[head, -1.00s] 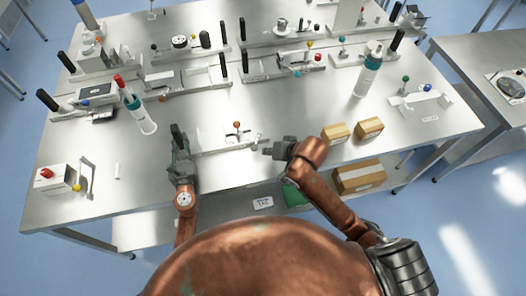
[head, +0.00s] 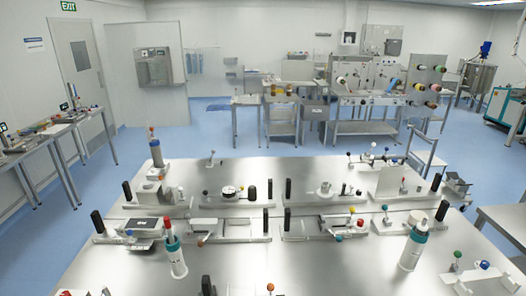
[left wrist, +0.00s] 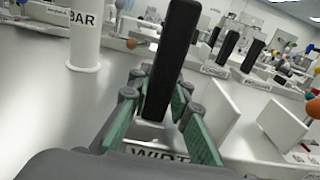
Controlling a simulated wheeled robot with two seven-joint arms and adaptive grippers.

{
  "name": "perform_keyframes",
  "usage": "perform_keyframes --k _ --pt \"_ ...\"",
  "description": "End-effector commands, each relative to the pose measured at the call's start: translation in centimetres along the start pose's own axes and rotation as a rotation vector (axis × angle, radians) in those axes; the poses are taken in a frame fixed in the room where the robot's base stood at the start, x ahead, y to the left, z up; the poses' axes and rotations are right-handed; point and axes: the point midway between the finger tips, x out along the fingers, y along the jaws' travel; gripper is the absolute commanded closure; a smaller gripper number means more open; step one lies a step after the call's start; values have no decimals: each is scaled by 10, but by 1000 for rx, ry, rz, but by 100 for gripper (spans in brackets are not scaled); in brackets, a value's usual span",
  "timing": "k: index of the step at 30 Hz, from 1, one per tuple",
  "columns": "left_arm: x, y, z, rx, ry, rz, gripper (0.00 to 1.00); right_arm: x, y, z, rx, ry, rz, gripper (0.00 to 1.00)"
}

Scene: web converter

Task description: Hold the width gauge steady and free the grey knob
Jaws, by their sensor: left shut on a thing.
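The width gauge's black upright handle (left wrist: 172,60) stands between the green-padded fingers of my left gripper (left wrist: 160,92) in the left wrist view, and they are shut on it. The partly hidden label (left wrist: 158,154) below reads "WIDT". White upright plates (left wrist: 236,118) and an orange ball (left wrist: 314,108) to the right seem to belong to the gauge. In the head view only the handle's top (head: 206,286) and the orange ball (head: 270,287) show at the bottom edge. I cannot make out the grey knob. My right gripper is out of view.
A teal-and-white bottle with a red top (head: 175,256) and another teal-and-white bottle (head: 412,248) stand on the steel table (head: 335,270). Several gauge fixtures fill its far half. A white cylinder marked BAR (left wrist: 85,38) stands left of my left gripper.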

Motion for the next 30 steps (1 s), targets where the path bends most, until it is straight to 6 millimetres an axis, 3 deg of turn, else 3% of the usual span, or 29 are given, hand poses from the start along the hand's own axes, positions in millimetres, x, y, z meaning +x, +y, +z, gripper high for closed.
perform_keyframes --k 1,14,15,23,30 --pt "-2 1 -8 1 15 0 100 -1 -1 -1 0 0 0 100" --pt "-1 1 -4 2 13 2 100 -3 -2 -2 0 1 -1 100" --pt "-1 1 -4 1 12 2 79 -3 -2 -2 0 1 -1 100" --pt "0 1 0 1 7 1 62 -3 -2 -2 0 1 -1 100" --pt "0 0 1 1 4 1 62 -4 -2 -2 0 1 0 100"
